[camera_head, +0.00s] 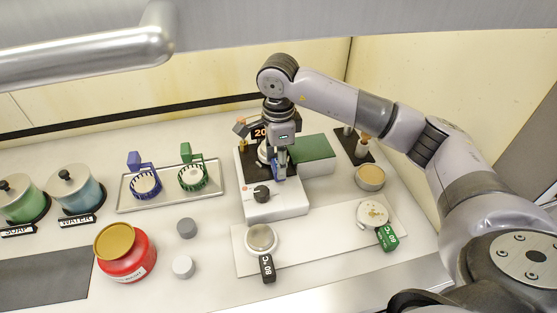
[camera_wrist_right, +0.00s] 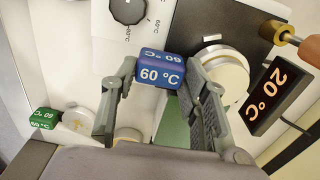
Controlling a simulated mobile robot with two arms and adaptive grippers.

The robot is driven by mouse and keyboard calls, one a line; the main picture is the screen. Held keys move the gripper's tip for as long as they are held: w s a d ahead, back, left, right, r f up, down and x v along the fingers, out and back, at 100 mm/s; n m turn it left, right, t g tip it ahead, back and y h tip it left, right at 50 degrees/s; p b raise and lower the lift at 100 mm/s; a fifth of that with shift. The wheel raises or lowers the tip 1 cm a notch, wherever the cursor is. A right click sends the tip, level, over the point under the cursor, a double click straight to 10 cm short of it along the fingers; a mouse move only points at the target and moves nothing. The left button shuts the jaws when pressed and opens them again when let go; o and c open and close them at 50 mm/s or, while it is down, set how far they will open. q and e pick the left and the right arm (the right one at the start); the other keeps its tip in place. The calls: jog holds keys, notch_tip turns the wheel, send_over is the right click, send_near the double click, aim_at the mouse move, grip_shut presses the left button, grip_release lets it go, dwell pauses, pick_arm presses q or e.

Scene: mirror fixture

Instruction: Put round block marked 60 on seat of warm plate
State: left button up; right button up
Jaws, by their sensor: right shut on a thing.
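My right gripper (camera_head: 279,165) is shut on the blue handle marked 60 °C (camera_wrist_right: 162,72), which sits between its fingers in the right wrist view (camera_wrist_right: 160,100). A round metal block (camera_wrist_right: 222,72) shows beside this handle, over the black top of the warm plate (camera_wrist_right: 190,25). I cannot tell whether it rests fully on the seat, which is hidden beneath it. The warm plate's white front with a black dial (camera_head: 258,208) faces the near side. Its display (camera_wrist_right: 268,98) reads 20 °C. My left gripper is not in view.
A white board (camera_head: 310,245) carries a round block with a black 80 °C handle (camera_head: 267,268) and one with a green handle (camera_head: 387,238). A green box (camera_head: 314,154) stands right of the plate. A tray (camera_head: 208,197), red jar (camera_head: 126,262) and two grey cylinders (camera_head: 186,228) are left.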

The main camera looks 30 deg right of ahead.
dwell(0.8)
jog(key=shift+f+b, duration=0.6)
jog(key=shift+b, duration=0.25)
jog(key=o, duration=1.5)
notch_tip(320, 180, up, 12)
